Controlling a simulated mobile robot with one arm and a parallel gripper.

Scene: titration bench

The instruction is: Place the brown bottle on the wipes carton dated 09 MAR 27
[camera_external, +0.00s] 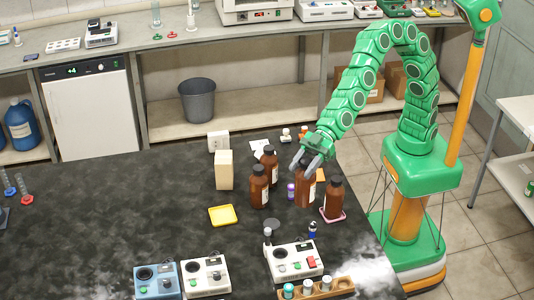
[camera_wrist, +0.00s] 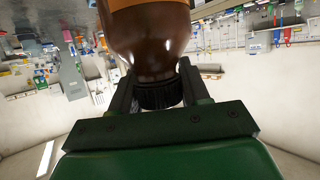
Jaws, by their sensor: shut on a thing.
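My gripper (camera_external: 308,166) is shut on a brown bottle (camera_external: 304,190) near its black cap. In the wrist view the bottle (camera_wrist: 148,35) lies between the two fingers (camera_wrist: 155,92), cap end toward the palm. The held bottle looks upright; I cannot tell whether its base touches the bench. Other brown bottles stand close by: two on the left (camera_external: 259,188) and (camera_external: 269,160), and one on the right (camera_external: 335,202) on a pink dish. A tall cream carton (camera_external: 224,170) and a smaller white box (camera_external: 218,142) stand further left. No date is readable on either.
A yellow tray (camera_external: 223,216) lies in front of the cream carton. A small purple-capped vial (camera_external: 291,191) stands just left of the held bottle. Bench instruments (camera_external: 294,262) and a wooden rack (camera_external: 325,289) occupy the front. The dark bench (camera_external: 120,215) is clear on the left.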

